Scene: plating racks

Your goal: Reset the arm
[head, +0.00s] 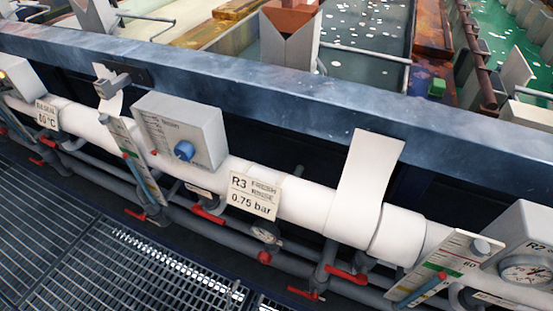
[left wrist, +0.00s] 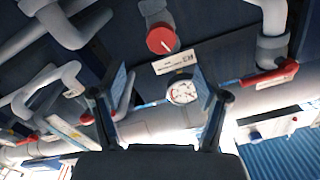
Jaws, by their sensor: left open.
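My left gripper (left wrist: 163,82) shows in the left wrist view with its two dark fingers spread wide apart. It is open, and nothing is held between the fingers. Beyond the fingers are a round white gauge (left wrist: 182,93), a small white label (left wrist: 175,63) and a red round knob (left wrist: 161,40). I cannot tell the distance from the fingertips to the gauge. In the head view I cannot make out either gripper clearly. My right gripper is in neither view.
A thick white pipe (head: 305,207) with grey boxes (head: 183,130), red-handled valves (head: 208,214) and an R3 label (head: 254,194) runs below the blue-grey tank edge (head: 270,88). Liquid-filled tanks (head: 365,35) lie behind. Metal grating (head: 120,265) covers the lower left floor.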

